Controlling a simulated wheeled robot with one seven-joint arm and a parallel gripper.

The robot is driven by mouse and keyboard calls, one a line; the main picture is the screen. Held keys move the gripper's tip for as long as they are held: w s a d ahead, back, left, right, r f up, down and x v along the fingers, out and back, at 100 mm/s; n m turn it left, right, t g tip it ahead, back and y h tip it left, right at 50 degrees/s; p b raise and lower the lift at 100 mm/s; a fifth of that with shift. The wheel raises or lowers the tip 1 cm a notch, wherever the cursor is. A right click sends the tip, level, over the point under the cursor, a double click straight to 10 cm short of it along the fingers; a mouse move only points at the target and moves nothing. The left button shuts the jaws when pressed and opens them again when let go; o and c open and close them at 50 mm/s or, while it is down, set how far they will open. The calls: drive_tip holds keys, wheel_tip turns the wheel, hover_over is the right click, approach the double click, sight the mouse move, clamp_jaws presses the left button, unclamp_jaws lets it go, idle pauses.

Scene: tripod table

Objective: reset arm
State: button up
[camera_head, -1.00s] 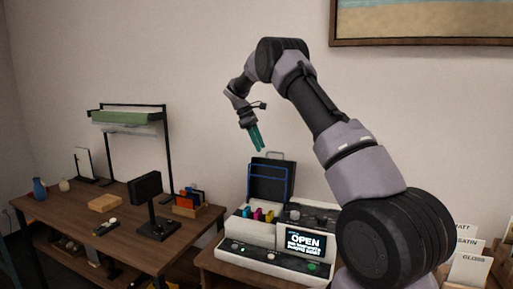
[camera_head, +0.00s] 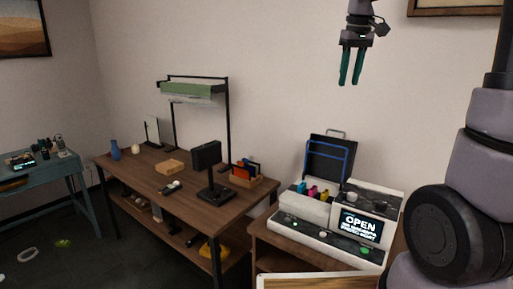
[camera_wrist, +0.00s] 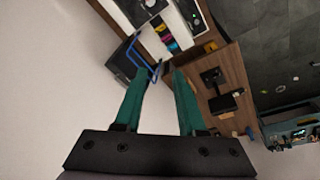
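My gripper (camera_head: 350,82) hangs in the air with its green fingers pointing down, in front of the bare wall and above the printer (camera_head: 335,222). It is clear of everything.
A wooden table (camera_head: 140,184) carries a dark monitor (camera_head: 207,157), a blue vase (camera_head: 115,150) and a lamp frame (camera_head: 228,115). A teal table (camera_head: 40,187) stands at far left. A framed picture (camera_head: 22,30) hangs on the wall. The air around my gripper is free.

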drive_tip(key=s+f+m+t+y, duration=0.1)
drive_tip(key=s+m+t, duration=0.1)
drive_tip(key=s, duration=0.8)
drive_tip(key=s+a+f+m+t+y, duration=0.1)
drive_tip(key=s+m, duration=0.4)
drive_tip(key=s, duration=0.5)
drive_tip(key=shift+a+f+t, duration=0.3)
drive_tip(key=shift+f+t, duration=0.05)
drive_tip(key=shift+t, duration=0.35)
